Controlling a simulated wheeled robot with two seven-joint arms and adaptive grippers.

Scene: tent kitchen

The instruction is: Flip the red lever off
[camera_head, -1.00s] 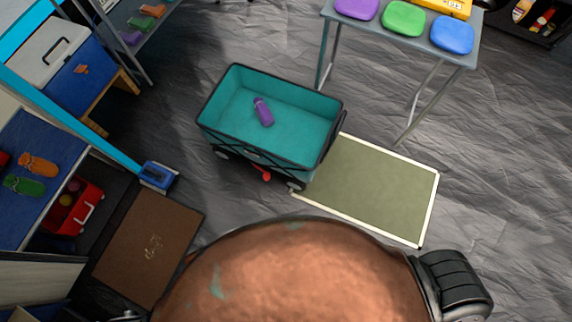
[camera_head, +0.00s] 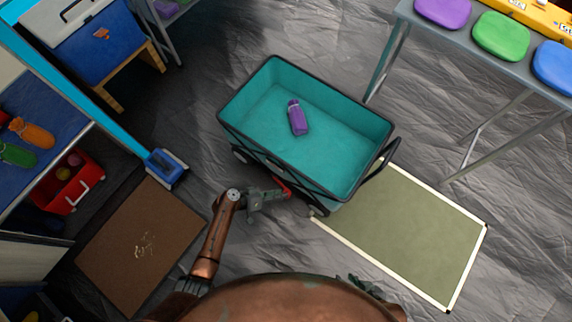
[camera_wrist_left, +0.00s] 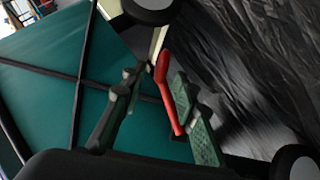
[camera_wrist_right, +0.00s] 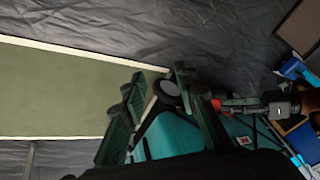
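The red lever (camera_head: 283,186) sits low on the side of the teal wagon (camera_head: 240,135), near a wheel. It shows clearly in the left wrist view (camera_wrist_left: 170,92). My left gripper (camera_head: 280,192) is at the lever. In the left wrist view its fingers (camera_wrist_left: 155,82) are apart, with the lever between them, closer to the right finger. Contact is unclear. My right gripper (camera_wrist_right: 156,78) is open and empty in the right wrist view, near a wagon wheel. In the head view only a small part of it shows above my body.
A purple bottle (camera_head: 298,117) lies in the wagon. A green mat with a white border (camera_head: 410,225) is at right and a brown mat (camera_head: 141,244) at left. A grey table (camera_head: 470,42) stands at upper right, with floor between it and the wagon.

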